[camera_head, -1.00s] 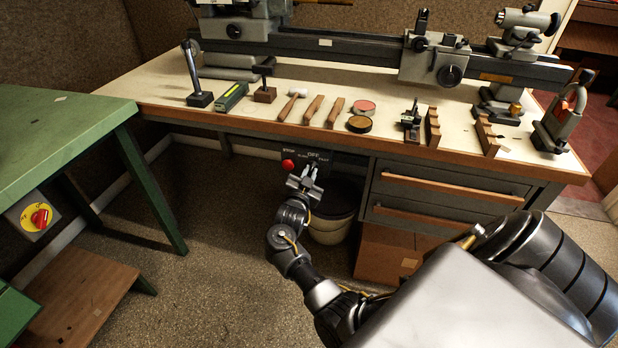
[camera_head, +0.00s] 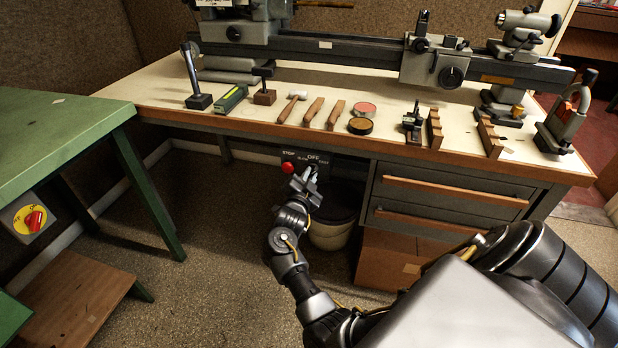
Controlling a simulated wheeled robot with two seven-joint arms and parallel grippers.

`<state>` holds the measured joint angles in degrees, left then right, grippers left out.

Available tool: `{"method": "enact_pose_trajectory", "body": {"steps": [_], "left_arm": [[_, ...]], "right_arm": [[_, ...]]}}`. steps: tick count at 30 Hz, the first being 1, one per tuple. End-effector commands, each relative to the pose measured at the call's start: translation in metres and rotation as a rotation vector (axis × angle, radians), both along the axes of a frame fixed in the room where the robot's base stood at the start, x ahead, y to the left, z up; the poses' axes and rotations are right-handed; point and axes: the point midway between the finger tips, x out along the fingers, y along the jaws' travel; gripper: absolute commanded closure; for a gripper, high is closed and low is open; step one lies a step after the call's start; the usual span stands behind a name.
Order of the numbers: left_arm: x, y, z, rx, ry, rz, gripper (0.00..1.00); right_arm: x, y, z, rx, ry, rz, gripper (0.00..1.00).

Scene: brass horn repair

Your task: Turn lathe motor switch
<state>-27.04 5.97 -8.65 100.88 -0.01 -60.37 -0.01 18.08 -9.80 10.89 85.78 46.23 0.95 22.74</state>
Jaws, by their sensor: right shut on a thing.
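The lathe motor switch panel (camera_head: 325,162) hangs under the front edge of the workbench, with an "OFF" label at its top. A red stop button (camera_head: 288,167) sits at the panel's left end. My right gripper (camera_head: 307,176) is at the panel, just right of the red button and below the "OFF" label. It is shut on the switch knob, which the fingers mostly hide, so I cannot tell which way it points. The lathe (camera_head: 360,48) stands along the back of the bench. My left gripper is not in view.
The bench top (camera_head: 225,115) carries hammers, tins, wooden blocks and stands. Drawers (camera_head: 450,190) are right of the panel, with a bin (camera_head: 330,233) and cardboard box (camera_head: 390,258) below. A green table (camera_head: 60,140) with a red-yellow switch (camera_head: 34,219) stands left.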

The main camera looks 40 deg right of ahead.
Motion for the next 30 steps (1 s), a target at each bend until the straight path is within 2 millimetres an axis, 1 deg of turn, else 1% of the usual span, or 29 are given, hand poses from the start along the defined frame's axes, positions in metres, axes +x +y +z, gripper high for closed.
{"method": "enact_pose_trajectory", "body": {"steps": [3, 4, 8, 16, 20, 23, 30], "left_arm": [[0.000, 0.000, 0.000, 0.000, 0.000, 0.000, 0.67], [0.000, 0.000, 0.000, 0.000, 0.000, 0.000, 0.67], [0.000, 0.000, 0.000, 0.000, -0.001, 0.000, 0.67], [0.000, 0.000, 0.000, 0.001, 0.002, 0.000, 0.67], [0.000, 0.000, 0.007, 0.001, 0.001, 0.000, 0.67], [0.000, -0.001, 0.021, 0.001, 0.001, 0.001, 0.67], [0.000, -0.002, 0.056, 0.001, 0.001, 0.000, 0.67]], "right_arm": [[-0.001, -0.001, -0.001, 0.000, 0.002, -0.004, 1.00], [-0.001, -0.001, -0.001, 0.000, 0.002, -0.004, 0.83], [-0.001, -0.001, -0.001, -0.001, 0.002, -0.002, 0.66], [0.000, 0.000, 0.000, -0.002, 0.004, 0.001, 0.65], [0.000, 0.000, 0.003, -0.039, 0.054, 0.002, 0.65], [0.000, -0.001, 0.006, -0.117, 0.166, 0.002, 0.65], [0.000, -0.002, 0.008, -0.419, 0.596, 0.000, 0.65]]}}
